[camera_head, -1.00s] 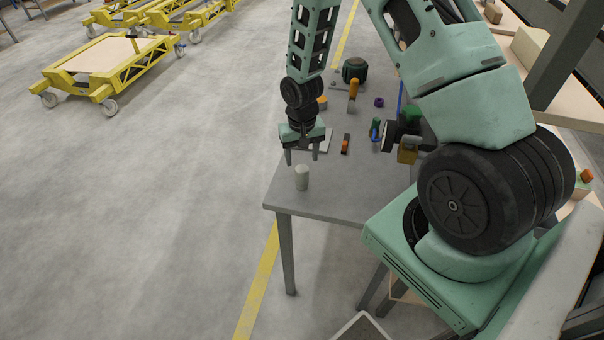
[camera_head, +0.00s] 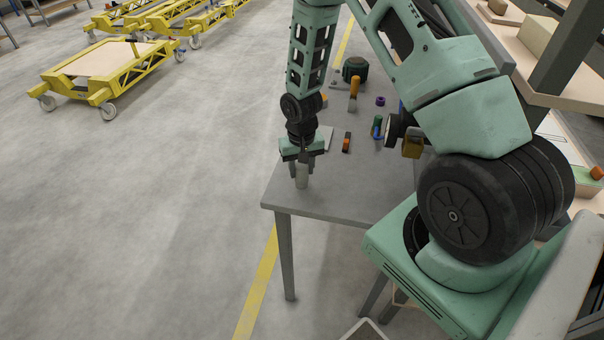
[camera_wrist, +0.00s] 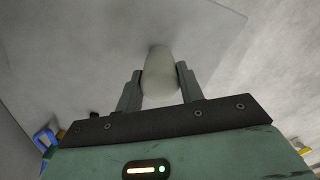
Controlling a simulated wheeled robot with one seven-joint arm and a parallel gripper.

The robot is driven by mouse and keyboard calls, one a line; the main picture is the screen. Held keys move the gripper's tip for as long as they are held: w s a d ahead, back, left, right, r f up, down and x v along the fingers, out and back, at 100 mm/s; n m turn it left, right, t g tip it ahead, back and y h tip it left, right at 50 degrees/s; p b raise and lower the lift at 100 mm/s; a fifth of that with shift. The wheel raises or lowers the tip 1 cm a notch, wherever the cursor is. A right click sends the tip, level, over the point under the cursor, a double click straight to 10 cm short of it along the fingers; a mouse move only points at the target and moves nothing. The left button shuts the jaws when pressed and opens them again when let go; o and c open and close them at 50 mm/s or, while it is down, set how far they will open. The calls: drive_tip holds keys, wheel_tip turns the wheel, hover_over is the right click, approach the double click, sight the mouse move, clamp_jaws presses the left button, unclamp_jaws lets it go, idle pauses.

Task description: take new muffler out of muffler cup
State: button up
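A pale, rounded upright cylinder (camera_head: 302,178) stands near the front left corner of the grey table (camera_head: 345,205). I cannot tell the muffler from its cup in it. My gripper (camera_head: 302,168) points down over it, with one finger on each side. In the wrist view the cylinder (camera_wrist: 160,72) lies between the fingertips of my gripper (camera_wrist: 160,80), and both appear to touch its sides. The fingers hide part of its upper end in the head view. Its lower end still appears to rest on the table.
Further back on the table are an orange-and-black item (camera_head: 346,142), a green-and-blue item (camera_head: 376,127), a purple ring (camera_head: 380,101) and a dark green round object (camera_head: 355,68). Yellow trolleys (camera_head: 105,75) stand on the floor at the left. The tabletop right of the cylinder is clear.

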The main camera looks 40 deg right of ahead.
sight(301, 165)
drive_tip(key=shift+c, duration=1.4)
drive_tip(key=shift+r, duration=0.3)
drive_tip(key=shift+r+p, duration=0.7)
drive_tip(key=shift+p, duration=0.05)
drive_tip(key=shift+r+p, duration=2.1)
drive_tip(key=shift+r, duration=0.75)
drive_tip(key=shift+f, duration=0.1)
